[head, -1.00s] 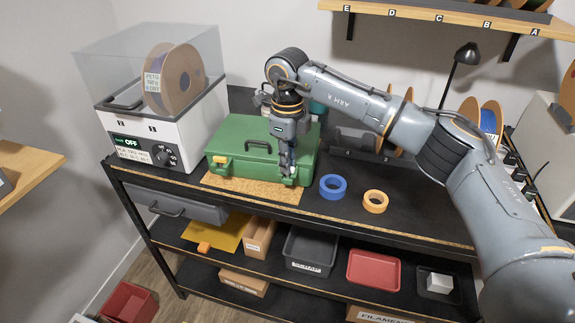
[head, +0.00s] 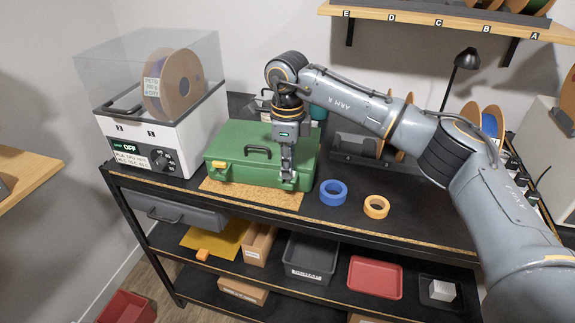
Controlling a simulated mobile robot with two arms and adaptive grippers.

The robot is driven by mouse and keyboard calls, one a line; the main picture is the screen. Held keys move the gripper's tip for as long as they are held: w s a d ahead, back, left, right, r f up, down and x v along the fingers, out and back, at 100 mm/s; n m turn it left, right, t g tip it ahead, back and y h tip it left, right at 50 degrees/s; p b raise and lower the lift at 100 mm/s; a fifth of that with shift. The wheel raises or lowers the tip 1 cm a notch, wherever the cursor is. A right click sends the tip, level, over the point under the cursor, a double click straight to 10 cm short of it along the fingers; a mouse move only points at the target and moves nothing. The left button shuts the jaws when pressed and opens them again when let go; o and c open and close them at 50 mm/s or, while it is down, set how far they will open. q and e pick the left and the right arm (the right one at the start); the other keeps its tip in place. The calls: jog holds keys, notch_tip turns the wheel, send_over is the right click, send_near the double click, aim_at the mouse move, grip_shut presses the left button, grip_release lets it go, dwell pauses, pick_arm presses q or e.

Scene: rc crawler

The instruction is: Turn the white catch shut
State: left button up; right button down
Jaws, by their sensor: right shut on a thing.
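A green case (head: 235,170) stands shut on the bench, its dark handle (head: 257,152) on the lid. A yellow catch (head: 220,163) is on the left of its front. My right gripper (head: 288,176) points down at the right part of the case's front edge. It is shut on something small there. Its fingers hide most of that spot, so I cannot make out the white catch or its angle. My left gripper is not in view.
The case stands on a cork mat (head: 250,195). A blue tape roll (head: 333,192) and an orange tape roll (head: 376,207) lie to its right. A white dryer box (head: 165,135) stands to its left. Shelves with trays are below.

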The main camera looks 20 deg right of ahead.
jog(key=c, duration=1.4)
grip_release()
jog(key=shift+r, duration=0.1)
jog(key=shift+r, duration=0.1)
jog(key=shift+r, duration=3.9)
